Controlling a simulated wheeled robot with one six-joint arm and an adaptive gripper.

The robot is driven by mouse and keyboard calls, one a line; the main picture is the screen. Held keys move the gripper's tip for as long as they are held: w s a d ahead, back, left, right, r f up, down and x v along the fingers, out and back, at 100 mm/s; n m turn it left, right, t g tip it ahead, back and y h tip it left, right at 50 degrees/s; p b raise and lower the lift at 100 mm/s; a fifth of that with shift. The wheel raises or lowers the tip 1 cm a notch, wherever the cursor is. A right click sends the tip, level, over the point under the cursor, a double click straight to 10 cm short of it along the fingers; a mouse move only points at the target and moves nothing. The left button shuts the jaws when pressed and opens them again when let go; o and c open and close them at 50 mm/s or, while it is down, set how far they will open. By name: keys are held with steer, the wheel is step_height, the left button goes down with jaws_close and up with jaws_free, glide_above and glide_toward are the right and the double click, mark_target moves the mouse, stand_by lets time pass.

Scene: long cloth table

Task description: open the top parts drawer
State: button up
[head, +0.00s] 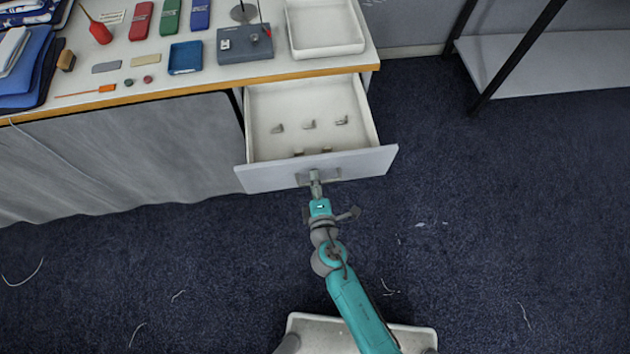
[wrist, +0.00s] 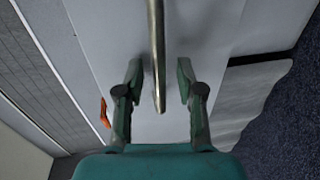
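The parts drawer (head: 268,178) stands pulled well out from under the table's right end, showing a white inside with several small grey parts (head: 309,125). Its pale front carries a metal bar handle, which in the wrist view (wrist: 157,50) runs between my fingers. My gripper (head: 316,180) is at the handle in front of the drawer. In the wrist view my gripper (wrist: 159,72) is open, one finger on each side of the bar, with a visible gap on both sides. No other drawer shows.
The table (head: 215,86) holds a white tray (head: 325,28), a grey device (head: 244,44), a blue tray (head: 185,57) and several small tools. A grey cloth (head: 120,150) hangs below its edge. A shelf rack (head: 550,65) stands at the right. The dark floor around my arm is mostly clear.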

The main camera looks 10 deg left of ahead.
steer(key=shift+s, duration=0.1)
steer(key=v, duration=1.1)
steer(key=shift+s+d, duration=0.2)
steer(key=shift+s, duration=0.15)
steer(key=s+d+r+m+g, duration=0.1)
steer(key=s+d+m+g, duration=0.1)
steer(key=s+d+m, duration=0.85)
steer(key=s+d+r+m+t+h, duration=0.1)
steer(key=s+d+r+m, duration=0.3)
steer(key=r, duration=0.4)
steer(key=s+d+r+m+h, duration=0.3)
steer(key=s+d+r+m, duration=0.2)
steer(key=s+r, duration=0.3)
steer(key=shift+d+m+t, duration=0.25)
steer(key=shift+m+t, duration=0.15)
steer(key=shift+m, duration=0.45)
